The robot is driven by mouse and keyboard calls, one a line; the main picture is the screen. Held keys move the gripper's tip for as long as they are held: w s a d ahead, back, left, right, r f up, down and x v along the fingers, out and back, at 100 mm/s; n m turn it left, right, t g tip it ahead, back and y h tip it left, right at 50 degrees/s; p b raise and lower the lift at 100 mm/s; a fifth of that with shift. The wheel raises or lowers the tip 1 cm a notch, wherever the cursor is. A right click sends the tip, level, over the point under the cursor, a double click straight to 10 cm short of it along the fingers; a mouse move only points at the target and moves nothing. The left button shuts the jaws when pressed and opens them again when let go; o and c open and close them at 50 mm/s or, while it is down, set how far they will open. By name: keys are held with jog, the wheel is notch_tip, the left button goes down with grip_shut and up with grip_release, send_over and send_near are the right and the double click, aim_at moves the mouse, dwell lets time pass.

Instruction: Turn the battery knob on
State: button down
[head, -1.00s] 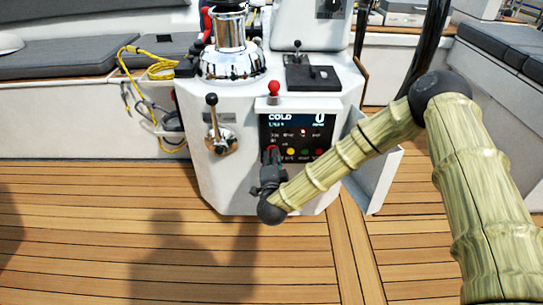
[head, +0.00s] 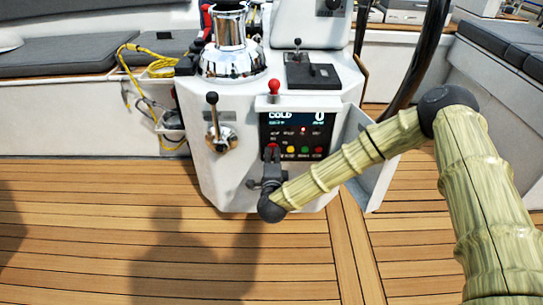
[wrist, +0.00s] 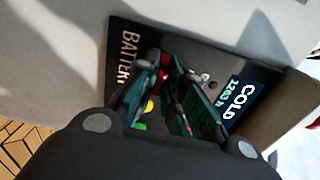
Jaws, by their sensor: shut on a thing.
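The dark instrument panel (head: 290,118) is on the front of the white pedestal, with a lit "COLD" display and coloured buttons. The battery knob (head: 272,147) is a small red piece at the panel's lower left, mostly covered by my gripper (head: 272,158). My gripper is shut on it from the front. In the wrist view the "BATTERY" label (wrist: 126,58) is beside my gripper's fingers (wrist: 172,80). A bit of red shows between the fingers there; the knob's exact angle is hidden.
A chrome lever with a black ball (head: 212,112) is left of the panel. A red-topped lever (head: 273,88) stands above it. A chrome winch (head: 230,50) and yellow rope (head: 150,60) are further back. The wooden deck (head: 120,230) in front is clear.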

jog(key=shift+f, duration=0.1)
jog(key=c, duration=1.5)
grip_release()
jog(key=s, duration=1.2)
jog(key=shift+s, duration=0.1)
